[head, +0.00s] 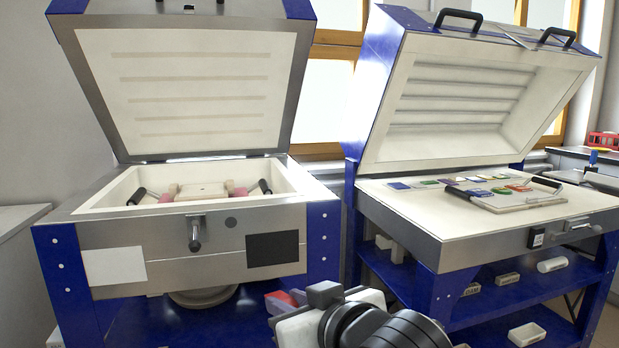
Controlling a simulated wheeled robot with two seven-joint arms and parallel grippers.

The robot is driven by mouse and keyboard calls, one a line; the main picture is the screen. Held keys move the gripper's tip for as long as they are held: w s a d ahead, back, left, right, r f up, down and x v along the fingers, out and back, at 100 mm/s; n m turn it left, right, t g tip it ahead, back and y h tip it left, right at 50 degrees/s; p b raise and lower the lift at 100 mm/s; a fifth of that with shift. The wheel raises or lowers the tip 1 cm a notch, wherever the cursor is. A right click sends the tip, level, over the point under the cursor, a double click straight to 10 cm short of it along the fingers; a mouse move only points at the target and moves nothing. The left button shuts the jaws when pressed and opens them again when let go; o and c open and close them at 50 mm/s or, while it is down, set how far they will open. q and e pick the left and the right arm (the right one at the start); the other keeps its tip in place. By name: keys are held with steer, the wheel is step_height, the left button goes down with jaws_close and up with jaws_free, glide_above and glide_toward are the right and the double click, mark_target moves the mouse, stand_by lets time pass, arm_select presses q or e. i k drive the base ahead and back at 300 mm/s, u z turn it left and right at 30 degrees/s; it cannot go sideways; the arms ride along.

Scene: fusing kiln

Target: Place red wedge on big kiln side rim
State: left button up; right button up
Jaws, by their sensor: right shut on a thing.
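My right gripper (287,308) comes in from the bottom centre, in front of the two kilns. It is shut on the red wedge (281,298), which shows as a small red piece at the fingertips, partly hidden by the gripper. Two open kilns stand ahead. The left kiln (190,238) has a deep white chamber with a pale side rim (98,203) framed by steel. The right kiln (440,230) has a wide, flat white bed. The pictures do not settle which is the big one. My left gripper is not in view.
A pale block with pink pieces (238,192) and black-handled tools lie in the left chamber. Coloured glass pieces and a board (510,197) lie on the right bed. A handle (195,240) juts from the left kiln's front. A blue shelf (530,285) holds small pale blocks.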

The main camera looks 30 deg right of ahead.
mark_target(308, 187)
steer(key=z, duration=0.75)
steer(key=i, duration=1.2)
steer(key=z, duration=0.85)
